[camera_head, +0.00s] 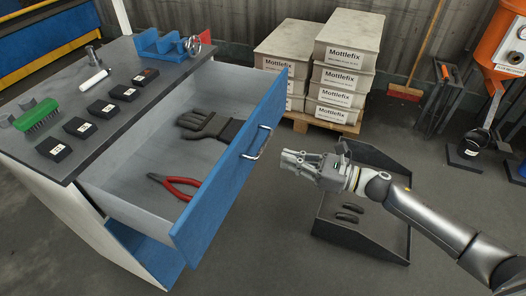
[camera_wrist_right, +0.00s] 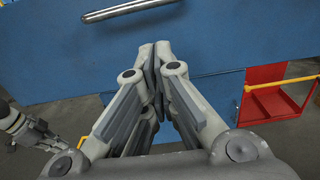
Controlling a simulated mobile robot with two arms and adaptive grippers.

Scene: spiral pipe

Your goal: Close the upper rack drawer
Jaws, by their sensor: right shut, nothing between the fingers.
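The upper rack drawer (camera_head: 227,165) is pulled out from the workbench cabinet, its blue front facing right. A metal handle (camera_head: 258,142) is on that front. Inside lie a dark glove (camera_head: 212,127) and red-handled pliers (camera_head: 177,187). My right gripper (camera_head: 284,158) is shut and empty, just outside the front near the handle. In the right wrist view its fingertips (camera_wrist_right: 155,50) point at the blue front (camera_wrist_right: 215,65), below the handle (camera_wrist_right: 130,10); contact cannot be told. What looks like my left gripper (camera_wrist_right: 38,132) shows at that view's left edge, its jaws unclear.
The bench top (camera_head: 70,92) holds several black blocks, a green brush (camera_head: 37,114) and a blue vise (camera_head: 160,43). A dark floor tray (camera_head: 365,235) lies under my right arm. Mottlefix boxes (camera_head: 344,75) stand on a pallet behind. A red cart (camera_wrist_right: 275,95) shows in the wrist view.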

